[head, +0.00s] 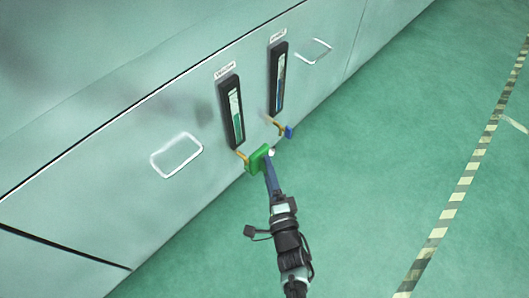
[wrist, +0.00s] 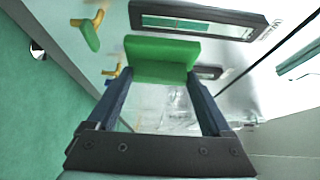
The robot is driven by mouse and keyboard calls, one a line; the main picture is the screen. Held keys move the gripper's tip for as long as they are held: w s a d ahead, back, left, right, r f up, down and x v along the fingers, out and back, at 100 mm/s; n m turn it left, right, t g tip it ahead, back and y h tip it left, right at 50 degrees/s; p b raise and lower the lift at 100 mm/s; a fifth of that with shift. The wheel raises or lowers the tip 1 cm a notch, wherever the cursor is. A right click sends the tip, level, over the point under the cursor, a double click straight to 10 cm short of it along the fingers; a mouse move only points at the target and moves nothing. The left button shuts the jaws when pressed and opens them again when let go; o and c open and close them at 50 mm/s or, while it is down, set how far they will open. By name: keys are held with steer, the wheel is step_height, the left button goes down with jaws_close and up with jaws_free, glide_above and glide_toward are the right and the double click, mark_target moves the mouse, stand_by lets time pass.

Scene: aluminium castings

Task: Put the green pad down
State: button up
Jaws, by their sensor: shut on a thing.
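The green pad (wrist: 162,50) sits between the two fingertips of my gripper (wrist: 160,76) in the wrist view, and the gripper is shut on it. In the head view my gripper (head: 267,158) reaches the low front of a pale machine, with the green pad (head: 253,164) at its tip, beside a yellow arm (head: 241,157) under the left gauge. Whether the pad touches the machine or this arm I cannot tell. My fingers hide part of the pad.
A blue piece (head: 289,132) sits on a second yellow arm (head: 278,125) close to the right. Two dark gauges (head: 232,112) are on the machine front (head: 100,200). A green piece on a yellow arm (wrist: 90,34) shows in the wrist view.

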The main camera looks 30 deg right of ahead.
stand_by(0.4)
steer(key=s+a+r+n+y, duration=0.1)
steer(key=s+a+r+y, duration=0.15)
steer(key=a+r, duration=0.5)
steer(key=s+a+r+n+y, duration=0.2)
steer(key=s+a+r, duration=0.25)
steer(key=a, duration=0.65)
step_height(320, 180, up, 30)
steer(key=s+p, duration=0.1)
steer(key=p, duration=3.7)
steer(key=shift+s+d, duration=0.15)
steer(key=shift+d, duration=0.2)
steer(key=shift+f+h, duration=0.15)
steer(key=shift+h, duration=0.1)
